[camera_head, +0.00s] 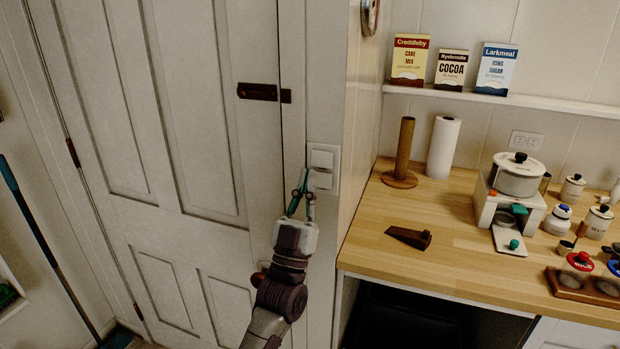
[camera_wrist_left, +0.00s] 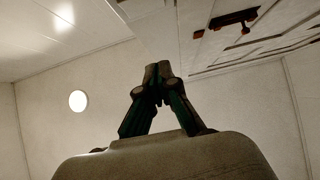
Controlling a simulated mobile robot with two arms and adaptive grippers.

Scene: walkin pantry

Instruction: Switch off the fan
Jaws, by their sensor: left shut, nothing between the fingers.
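A white wall plate (camera_head: 335,165) with two rocker switches is on the narrow wall between the door and the counter. The upper switch (camera_head: 321,159) is clear to see; the lower switch (camera_head: 323,180) is partly behind my fingers. My left gripper (camera_head: 305,178) is shut and empty, pointing up, with its tips at the left side of the lower switch. I cannot tell whether they touch it. The closed fingertips also show in the left wrist view (camera_wrist_left: 158,74), where the plate cannot be made out. No fan is recognisable. My right gripper is not in view.
A closed white panelled door (camera_head: 185,120) with a dark latch (camera_head: 257,92) is on the left. A wooden counter (camera_head: 450,220) on the right holds a paper roll (camera_head: 443,147), a wooden holder (camera_head: 404,150), a dark wedge (camera_head: 409,237) and jars. Boxes stand on a shelf above.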

